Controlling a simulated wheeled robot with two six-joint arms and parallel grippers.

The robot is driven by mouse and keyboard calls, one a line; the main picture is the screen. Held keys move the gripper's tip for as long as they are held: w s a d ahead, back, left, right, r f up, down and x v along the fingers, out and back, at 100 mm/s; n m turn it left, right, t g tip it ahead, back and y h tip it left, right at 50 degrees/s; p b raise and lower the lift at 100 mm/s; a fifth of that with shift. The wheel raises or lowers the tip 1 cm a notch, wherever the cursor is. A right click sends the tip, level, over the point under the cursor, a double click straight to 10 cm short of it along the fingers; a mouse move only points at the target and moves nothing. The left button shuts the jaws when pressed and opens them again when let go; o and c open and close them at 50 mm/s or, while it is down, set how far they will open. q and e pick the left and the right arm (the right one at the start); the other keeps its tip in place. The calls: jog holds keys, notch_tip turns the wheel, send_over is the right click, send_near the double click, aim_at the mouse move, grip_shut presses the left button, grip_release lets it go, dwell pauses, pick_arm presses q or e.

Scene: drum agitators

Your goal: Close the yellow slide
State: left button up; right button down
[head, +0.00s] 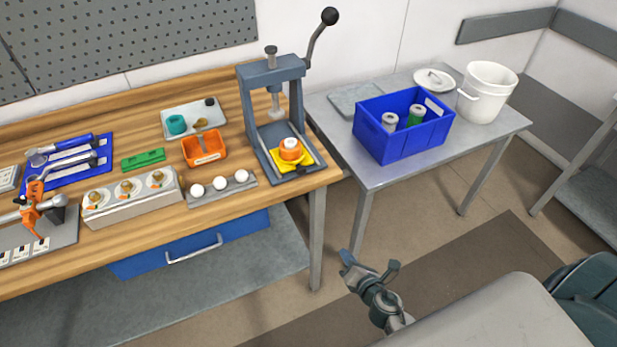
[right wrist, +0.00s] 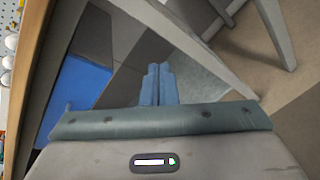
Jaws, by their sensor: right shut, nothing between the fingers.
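The yellow slide (head: 304,160) is a flat yellow plate at the base of the grey lever press (head: 274,100), near the right end of the wooden bench. An orange piece with a white top (head: 290,149) stands on it and hides part of it. The slide's yellow edges show around this piece. My right gripper (head: 347,258) is low in front of the bench's right end, apart from the slide. In the right wrist view its fingers (right wrist: 159,85) are together and empty. The slide does not clearly show there. My left gripper is not in view.
The press lever (head: 322,38) rises to the right. An orange bin (head: 204,148) and a rack of white balls (head: 221,187) lie left of the press. A metal table (head: 395,172) at right holds a blue crate (head: 410,138) and white bucket (head: 487,92). Floor between is open.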

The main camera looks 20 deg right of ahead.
jog(key=w+a+r+n+t+y, duration=0.1)
jog(key=a+r+n+t, duration=0.1)
jog(key=r+n, duration=0.5)
jog(key=w+a+r+n+t+y, duration=0.15)
jog(key=r+n, duration=0.25)
jog(key=r, duration=0.8)
jog(key=p, duration=0.3)
send_near(303, 172)
jog(key=w, duration=0.3)
jog(key=w+a, duration=0.1)
jog(key=w, duration=0.1)
jog(key=shift+w+r, duration=0.1)
jog(key=shift+w, duration=0.15)
jog(key=shift+w+a, duration=0.1)
jog(key=shift+w, duration=0.55)
